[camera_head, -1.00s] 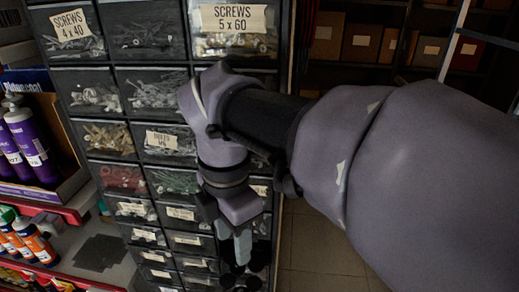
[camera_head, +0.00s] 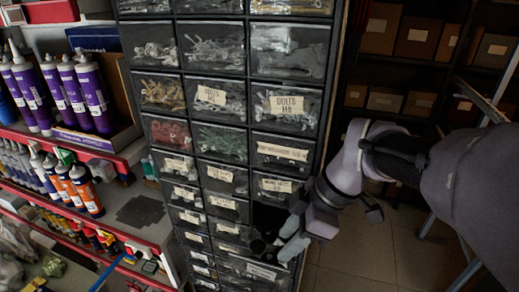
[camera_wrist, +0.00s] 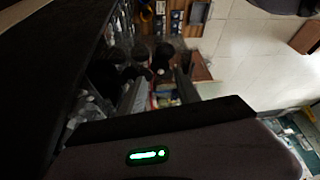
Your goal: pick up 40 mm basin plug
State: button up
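Several small black round pieces, which look like plugs (camera_head: 257,247), sit in a dark open compartment in the lower right of the drawer cabinet. Similar dark round pieces (camera_wrist: 140,53) show in the wrist view, just beyond my fingers. No size marking is readable, so I cannot tell which one is the 40 mm basin plug. My gripper (camera_head: 288,237) is at the right of this compartment, with its two pale grey fingers apart and pointing left toward it. I see nothing between them. The wrist view is dark, and the compartment's inside is partly hidden.
The drawer cabinet (camera_head: 222,140) holds labelled clear drawers of screws and bolts. At left, shelves carry purple tubes (camera_head: 88,92) and orange bottles (camera_head: 86,190). Boxes (camera_head: 415,36) stand on shelving at the back right. Tiled floor (camera_head: 370,255) is open right of the cabinet.

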aim_at(271, 256)
jog(key=x, duration=0.6)
jog(key=shift+w+a+f+b, duration=0.1)
jog(key=shift+a+f+b, duration=0.05)
jog(key=shift+a+b, duration=0.2)
jog(key=shift+c, duration=0.8)
grip_shut()
